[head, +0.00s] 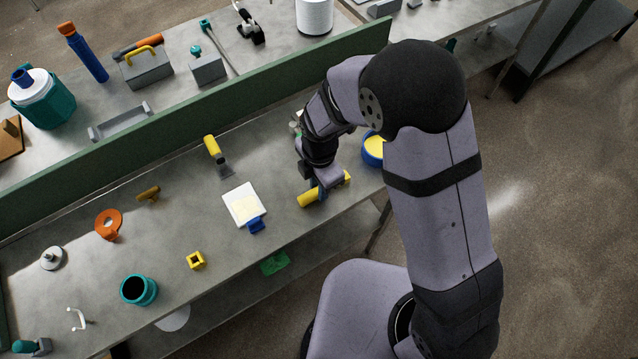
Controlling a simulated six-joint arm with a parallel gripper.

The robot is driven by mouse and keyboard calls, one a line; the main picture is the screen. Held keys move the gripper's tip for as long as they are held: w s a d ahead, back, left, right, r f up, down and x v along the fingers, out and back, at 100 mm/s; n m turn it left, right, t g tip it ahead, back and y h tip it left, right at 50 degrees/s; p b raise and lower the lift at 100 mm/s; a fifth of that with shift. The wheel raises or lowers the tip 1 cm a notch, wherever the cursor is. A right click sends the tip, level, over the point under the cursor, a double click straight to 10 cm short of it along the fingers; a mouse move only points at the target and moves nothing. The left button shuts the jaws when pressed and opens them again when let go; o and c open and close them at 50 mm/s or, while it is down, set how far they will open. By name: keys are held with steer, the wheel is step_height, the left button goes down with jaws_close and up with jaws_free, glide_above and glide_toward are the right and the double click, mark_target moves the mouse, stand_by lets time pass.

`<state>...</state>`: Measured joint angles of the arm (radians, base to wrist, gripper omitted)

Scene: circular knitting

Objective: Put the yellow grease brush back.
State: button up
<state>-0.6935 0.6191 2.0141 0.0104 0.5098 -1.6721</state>
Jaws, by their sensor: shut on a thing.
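My gripper (322,189) is low over the bench, at its front right part. It is shut on a yellow rod-like thing (307,199), which sticks out on both sides of the jaws. Its bristles cannot be made out, so I cannot tell for sure that it is the grease brush. It is close to the bench top; I cannot tell whether it touches. A second yellow-handled tool (212,147) with a flat grey end lies farther back left. A blue round pot (371,161) with pale yellow contents stands behind right of my gripper, partly hidden by my arm.
A white plate with a yellow patch (239,192) and blue end lies left of my gripper. A yellow square piece (196,260), teal cup (138,290) and orange ring (108,224) lie farther left. A green upright panel (200,106) runs along the bench's back.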

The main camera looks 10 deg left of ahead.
steer(key=shift+f, duration=0.25)
steer(key=o, duration=1)
steer(key=shift+c, duration=0.2)
steer(key=shift+r, duration=0.1)
step_height(320, 180, up, 12)
steer(key=b, duration=0.3)
